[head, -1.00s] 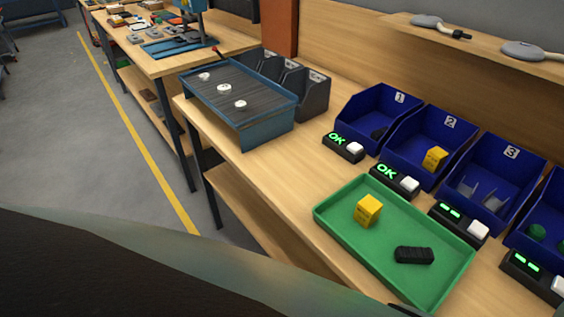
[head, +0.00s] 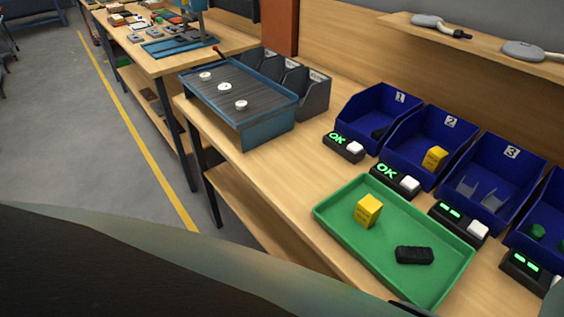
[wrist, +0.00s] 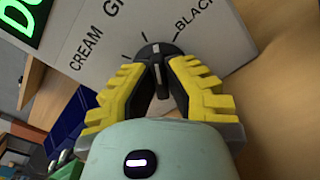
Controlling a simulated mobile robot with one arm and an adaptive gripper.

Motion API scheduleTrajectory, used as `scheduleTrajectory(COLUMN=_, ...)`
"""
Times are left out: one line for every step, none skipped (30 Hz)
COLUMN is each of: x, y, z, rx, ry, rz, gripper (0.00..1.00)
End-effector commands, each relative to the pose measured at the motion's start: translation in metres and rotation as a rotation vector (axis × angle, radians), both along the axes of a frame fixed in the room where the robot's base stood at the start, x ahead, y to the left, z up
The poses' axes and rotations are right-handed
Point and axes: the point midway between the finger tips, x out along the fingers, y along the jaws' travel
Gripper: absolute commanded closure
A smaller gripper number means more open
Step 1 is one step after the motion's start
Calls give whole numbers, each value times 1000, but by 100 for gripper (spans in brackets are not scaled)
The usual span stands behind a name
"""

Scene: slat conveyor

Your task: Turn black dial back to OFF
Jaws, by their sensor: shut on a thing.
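In the wrist view, the black dial (wrist: 155,49) sits on a pale panel (wrist: 100,50) between my yellow-and-black fingers. My gripper (wrist: 161,66) is shut on the dial, with its tips at the panel face. A light pointer line shows on the dial's top. Tick marks surround it, with the words CREAM, a word starting GR, and BLACK printed nearby. No OFF mark is in view; the fingers cover the lower side of the dial. The head view shows neither the dial nor the gripper.
A green lit display (wrist: 18,20) is at the panel's upper left. In the head view, a green tray (head: 330,222) holds a yellow block (head: 368,210) and a black piece (head: 414,255). Blue bins (head: 362,112) and a slat conveyor (head: 265,125) stand on the bench.

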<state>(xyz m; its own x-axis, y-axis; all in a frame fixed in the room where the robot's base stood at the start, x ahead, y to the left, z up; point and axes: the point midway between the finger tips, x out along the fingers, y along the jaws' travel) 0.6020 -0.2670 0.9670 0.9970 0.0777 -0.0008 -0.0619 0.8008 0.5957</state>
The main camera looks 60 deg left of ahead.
Motion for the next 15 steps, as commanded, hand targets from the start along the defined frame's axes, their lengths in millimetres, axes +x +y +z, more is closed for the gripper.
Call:
scheduleTrajectory(x=1, y=2, z=-2, rx=-46, ry=-1, rz=5, gripper=100)
scheduleTrajectory(x=1, y=3, z=-2, rx=-74, ry=-3, rz=5, gripper=100)
scheduleTrajectory(x=1, y=3, z=-2, rx=-112, ry=-6, rz=3, gripper=100)
scheduleTrajectory(x=1, y=3, z=-2, rx=-142, ry=-10, rz=4, gripper=100)
scheduleTrajectory(x=1, y=3, z=-2, rx=-170, ry=-12, rz=4, gripper=100)
scheduleTrajectory(x=1, y=3, z=-2, rx=-206, ry=-15, rz=4, gripper=100)
scheduleTrajectory(x=2, y=4, z=-3, rx=-234, ry=-18, rz=4, gripper=100)
scheduleTrajectory(x=2, y=4, z=-3, rx=-263, ry=-20, rz=4, gripper=100)
scheduleTrajectory(x=2, y=3, z=-2, rx=-304, ry=-23, rz=4, gripper=100)
scheduleTrajectory(x=1, y=3, z=-2, rx=-333, ry=-25, rz=4, gripper=100)
scheduleTrajectory(x=2, y=3, z=-2, rx=-362, ry=-28, rz=5, gripper=100)
scheduleTrajectory(x=2, y=4, z=-3, rx=-397, ry=-31, rz=5, gripper=100)
scheduleTrajectory(x=2, y=4, z=-3, rx=-426, ry=-33, rz=5, gripper=100)
scheduleTrajectory(x=2, y=4, z=-3, rx=-454, ry=-35, rz=5, gripper=100)
scheduleTrajectory(x=2, y=5, z=-3, rx=-493, ry=-39, rz=5, gripper=100)
